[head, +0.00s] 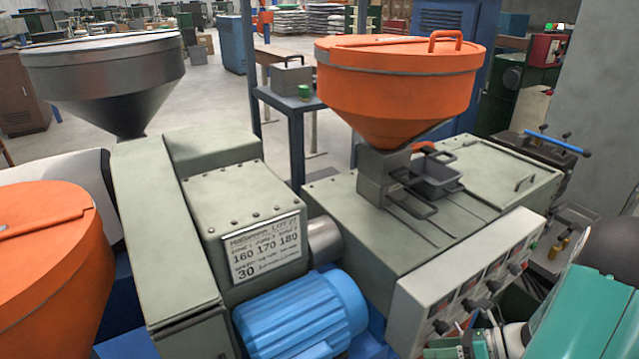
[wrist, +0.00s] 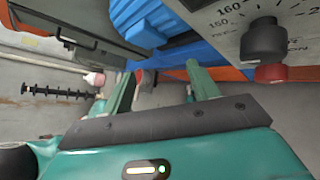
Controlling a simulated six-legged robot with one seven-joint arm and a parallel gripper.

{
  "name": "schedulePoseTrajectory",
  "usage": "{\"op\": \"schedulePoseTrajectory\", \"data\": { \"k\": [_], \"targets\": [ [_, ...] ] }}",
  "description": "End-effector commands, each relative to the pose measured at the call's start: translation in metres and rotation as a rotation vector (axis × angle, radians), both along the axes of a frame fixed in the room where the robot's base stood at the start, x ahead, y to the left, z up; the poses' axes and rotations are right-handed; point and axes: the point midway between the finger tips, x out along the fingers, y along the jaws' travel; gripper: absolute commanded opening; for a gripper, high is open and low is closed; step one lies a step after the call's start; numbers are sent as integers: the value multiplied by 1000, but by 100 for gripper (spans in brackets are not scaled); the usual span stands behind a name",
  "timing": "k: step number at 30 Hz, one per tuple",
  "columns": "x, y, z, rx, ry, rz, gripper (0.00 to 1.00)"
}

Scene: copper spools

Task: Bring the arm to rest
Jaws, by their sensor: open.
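My gripper (wrist: 164,72) shows in the wrist view with its two green fingers spread apart. The space between the fingers holds nothing that I can see. The floor and a blue and orange machine base lie beyond the fingertips. In the head view my teal arm comes in at the lower right corner, beside the front of a machine's control panel (head: 470,285). Most of the arm is cut off by the frame edge, and the gripper's fingers cannot be made out clearly there. No copper spool can be made out in either view.
An orange hopper (head: 398,85) stands on the grey-green machine. A blue motor (head: 302,315) sits at the front centre. A steel hopper (head: 105,75) and another orange hopper (head: 45,265) are at left. In the wrist view, a panel with a black knob (wrist: 263,40) is close at upper right.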

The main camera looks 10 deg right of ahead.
Motion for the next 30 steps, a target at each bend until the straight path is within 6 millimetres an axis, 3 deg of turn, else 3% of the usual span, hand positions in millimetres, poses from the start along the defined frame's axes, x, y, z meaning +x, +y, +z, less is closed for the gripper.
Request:
{"op": "schedulePoseTrajectory", "data": {
  "k": [3, 15, 30],
  "targets": [
    [7, 29, 31, -180, -98, 214, 59],
    [0, 110, 111, -707, -488, 933, 59],
    [-32, 182, 203, -1294, -1074, 1810, 59]
  ]
}}
